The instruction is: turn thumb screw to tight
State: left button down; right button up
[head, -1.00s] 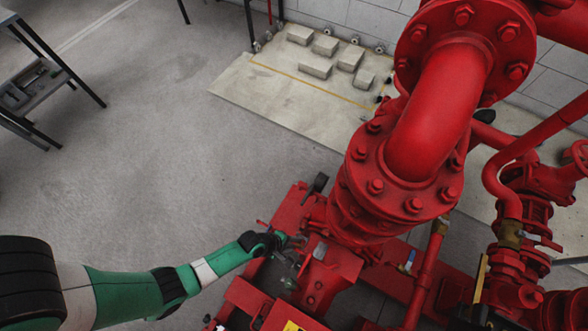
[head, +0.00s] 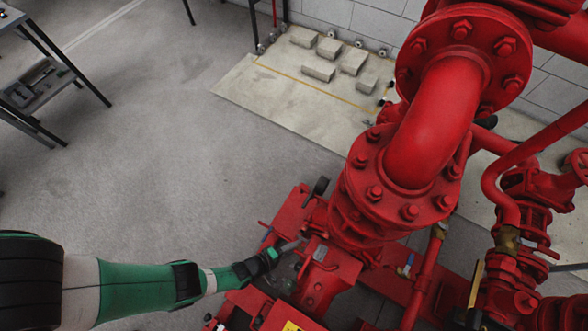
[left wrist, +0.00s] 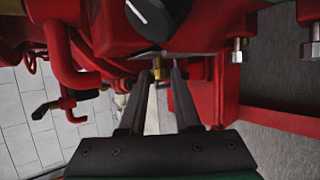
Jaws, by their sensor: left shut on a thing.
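My left gripper (head: 294,243) reaches in from the left to the red pump unit, just left of the big flanged pipe. In the left wrist view its two fingers (left wrist: 161,68) point at the pump, with a small gap between the tips. A small brass piece, which looks like the thumb screw (left wrist: 156,68), shows between the tips under the red housing. The gripper is shut on it. A thin silver edge lies just above the tips. In the head view the screw is too small or hidden to make out. My right gripper is not in view.
The large red flanged pipe (head: 429,125) rises right of the gripper. Red valves and piping (head: 520,210) stand at the far right. A pale slab (head: 285,89) with several blocks lies behind. A dark-framed table (head: 45,80) is at the upper left. The floor between is clear.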

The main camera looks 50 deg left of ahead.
pick_arm(q)
jog(key=shift+w+d+r+t, duration=0.1)
jog(key=shift+t, duration=0.2)
jog(key=shift+r, duration=0.1)
jog(key=c, duration=1)
grip_release()
jog(key=o, duration=0.4)
jog(key=shift+s+b, duration=0.2)
jog(key=shift+b, duration=0.1)
